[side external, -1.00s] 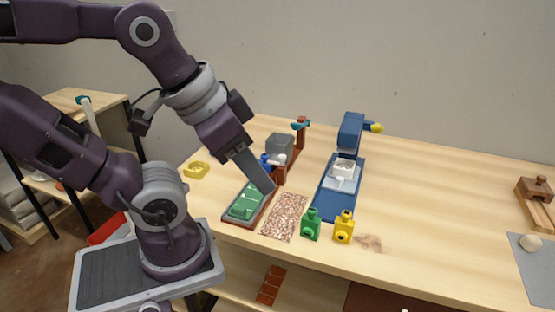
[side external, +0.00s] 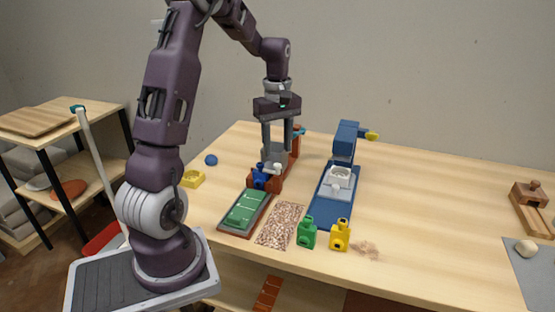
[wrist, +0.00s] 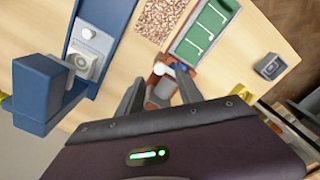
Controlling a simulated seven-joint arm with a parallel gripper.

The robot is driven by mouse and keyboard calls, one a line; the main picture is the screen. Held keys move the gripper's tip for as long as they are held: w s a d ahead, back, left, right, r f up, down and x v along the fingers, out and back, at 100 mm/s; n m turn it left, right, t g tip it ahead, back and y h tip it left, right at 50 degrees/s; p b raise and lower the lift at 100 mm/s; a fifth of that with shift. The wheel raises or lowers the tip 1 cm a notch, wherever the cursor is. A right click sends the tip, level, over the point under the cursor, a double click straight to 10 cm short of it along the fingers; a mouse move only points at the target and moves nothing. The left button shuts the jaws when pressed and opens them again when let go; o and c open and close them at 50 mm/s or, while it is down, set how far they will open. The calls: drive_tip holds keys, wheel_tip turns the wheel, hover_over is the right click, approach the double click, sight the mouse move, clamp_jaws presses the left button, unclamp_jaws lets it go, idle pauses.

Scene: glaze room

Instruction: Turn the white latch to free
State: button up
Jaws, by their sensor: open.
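The white latch (side external: 277,168) is a small pale piece at the front of a red-brown fixture (side external: 292,163), beside a blue part (side external: 260,179). In the wrist view the latch (wrist: 160,68) shows as a small white knob just beyond the fingers, with the blue part (wrist: 181,66) to its right. My gripper (side external: 276,154) points down over the fixture, its two fingers apart and nothing seen held between them. In the wrist view my gripper (wrist: 158,92) has a grey part of the fixture between its fingers. I cannot tell whether a finger touches the fixture.
A green-topped tray (side external: 247,209) and a speckled mat (side external: 280,225) lie in front. A blue press-like stand (side external: 344,143) with a white block (side external: 340,176) stands right. The table's middle right is clear.

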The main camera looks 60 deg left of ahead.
sight(278, 164)
wheel_tip(278, 164, down, 5)
drive_tip(key=shift+r, duration=0.1)
clamp_jaws()
drive_tip(key=shift+m, duration=0.3)
drive_tip(key=m, duration=0.3)
drive_tip(key=shift+m, duration=0.3)
drive_tip(key=m, duration=0.4)
drive_tip(key=shift+m, duration=0.3)
drive_tip(key=m, duration=0.4)
drive_tip(key=shift+m, duration=2.5)
